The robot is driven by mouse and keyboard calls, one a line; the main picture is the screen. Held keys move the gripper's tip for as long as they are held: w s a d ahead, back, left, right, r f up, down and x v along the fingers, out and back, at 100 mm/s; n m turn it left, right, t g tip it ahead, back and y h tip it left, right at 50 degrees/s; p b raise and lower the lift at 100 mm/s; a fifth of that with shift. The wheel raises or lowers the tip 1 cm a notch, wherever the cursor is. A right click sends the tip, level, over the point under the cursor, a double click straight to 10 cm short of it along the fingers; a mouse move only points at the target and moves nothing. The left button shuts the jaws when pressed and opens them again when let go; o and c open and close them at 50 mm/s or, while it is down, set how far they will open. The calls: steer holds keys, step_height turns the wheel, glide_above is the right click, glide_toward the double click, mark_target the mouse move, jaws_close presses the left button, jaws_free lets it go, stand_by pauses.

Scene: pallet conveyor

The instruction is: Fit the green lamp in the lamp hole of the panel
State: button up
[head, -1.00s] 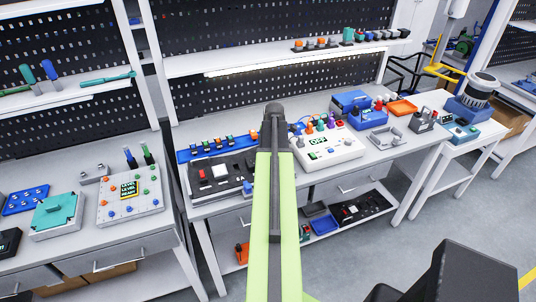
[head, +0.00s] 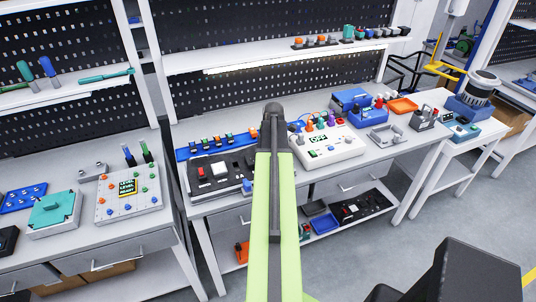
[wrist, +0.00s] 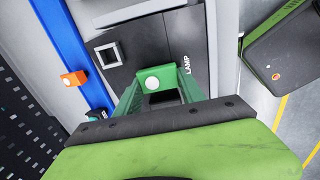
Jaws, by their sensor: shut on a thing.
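The green lamp (wrist: 152,78), a small block with a round white spot, is held in my gripper (wrist: 157,88) in the wrist view. The fingers close on it from both sides. The dark panel (wrist: 140,48) lies beneath it, with the word LAMP printed to the right of the lamp. A dark square opening (wrist: 163,99) shows just below the lamp in the picture; the lamp and fingers partly hide it. I cannot tell whether the lamp touches the panel. In the head view the panel (head: 206,188) is left of my arm, which hides my gripper there.
A blue rack (wrist: 68,50) with an orange piece (wrist: 73,78) runs along the panel's left side. In the head view it stands behind the panel with several coloured pieces. A white control box (head: 330,152) stands to the right. A pegboard rises behind the bench.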

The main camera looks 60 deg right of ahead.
steer(key=shift+w+f+b, duration=0.1)
steer(key=shift+f+b, duration=0.2)
steer(key=shift+f, duration=0.1)
steer(key=shift+r, duration=0.15)
steer(key=shift+r, duration=0.1)
steer(key=shift+p+v, duration=0.85)
steer(key=shift+p, duration=0.2)
steer(key=shift+b+x, duration=0.9)
steer(key=shift+x, duration=0.05)
steer(key=shift+r, duration=0.1)
steer(key=shift+p+v, duration=0.95)
steer(key=shift+p, duration=0.05)
